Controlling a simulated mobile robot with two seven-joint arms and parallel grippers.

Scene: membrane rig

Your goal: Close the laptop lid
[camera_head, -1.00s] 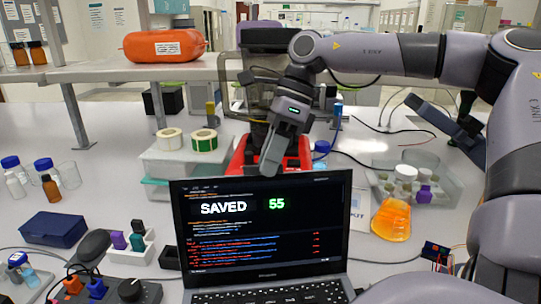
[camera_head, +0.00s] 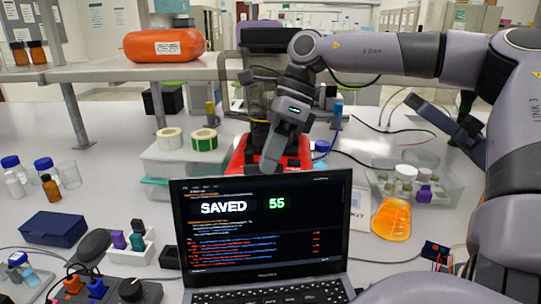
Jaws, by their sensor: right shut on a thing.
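The laptop stands open at the front centre, its lid (camera_head: 262,222) upright. Its lit screen reads "SAVED 55" above lines of code. Part of the keyboard (camera_head: 270,297) shows at the bottom edge of the view. My right arm comes in from the right, and my right gripper (camera_head: 271,163) points down at the lid's top edge, near its middle. Its fingers are shut on the lid there, though the tips are partly hidden at the edge. My left gripper does not show.
A red-based device (camera_head: 300,157) stands behind the lid. Label rolls (camera_head: 204,140) sit on boxes to its left. A knob controller (camera_head: 131,290) and a blue box (camera_head: 53,229) are at left.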

